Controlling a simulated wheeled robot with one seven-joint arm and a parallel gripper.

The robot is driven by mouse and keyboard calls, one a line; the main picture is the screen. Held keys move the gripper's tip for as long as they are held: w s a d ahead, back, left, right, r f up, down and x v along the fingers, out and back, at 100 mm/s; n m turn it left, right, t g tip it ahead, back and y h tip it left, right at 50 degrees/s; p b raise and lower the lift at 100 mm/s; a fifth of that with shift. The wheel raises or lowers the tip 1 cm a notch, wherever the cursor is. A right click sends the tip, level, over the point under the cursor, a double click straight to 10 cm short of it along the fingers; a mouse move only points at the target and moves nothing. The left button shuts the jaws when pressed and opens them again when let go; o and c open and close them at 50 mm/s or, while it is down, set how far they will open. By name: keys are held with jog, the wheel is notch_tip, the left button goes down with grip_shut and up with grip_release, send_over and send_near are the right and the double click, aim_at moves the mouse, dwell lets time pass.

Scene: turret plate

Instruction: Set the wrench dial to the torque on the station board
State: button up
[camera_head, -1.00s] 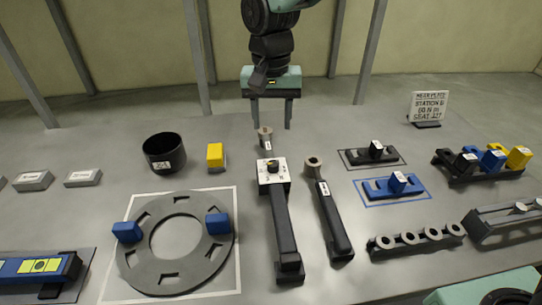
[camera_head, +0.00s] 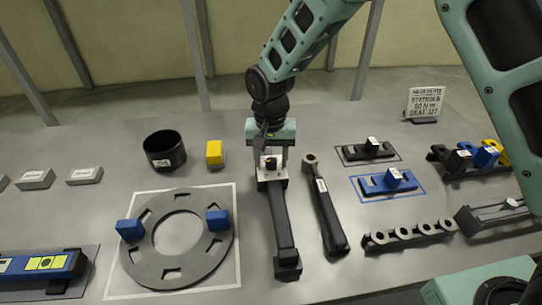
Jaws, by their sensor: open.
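The torque wrench (camera_head: 282,215) lies on the bench with its handle toward me. The station board (camera_head: 424,102) stands at the back right. Its middle lines seem to read STATION B and 60 N m, though the number is blurred.
A second wrench (camera_head: 326,208) lies close on the right. A grey ring plate (camera_head: 147,255) with blue blocks is on the left. A black cup (camera_head: 164,150) and yellow block (camera_head: 215,153) stand behind it. Racks and holders, including a ring rack (camera_head: 411,236), fill the right side.

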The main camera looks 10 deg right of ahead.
jog(key=c, duration=1)
jog(key=shift+n, duration=0.5)
jog(key=n, duration=0.4)
jog(key=shift+n, duration=0.4)
jog(key=n, duration=0.5)
jog(key=shift+r+n, duration=0.1)
jog(key=shift+n, duration=0.3)
jog(key=o, duration=1)
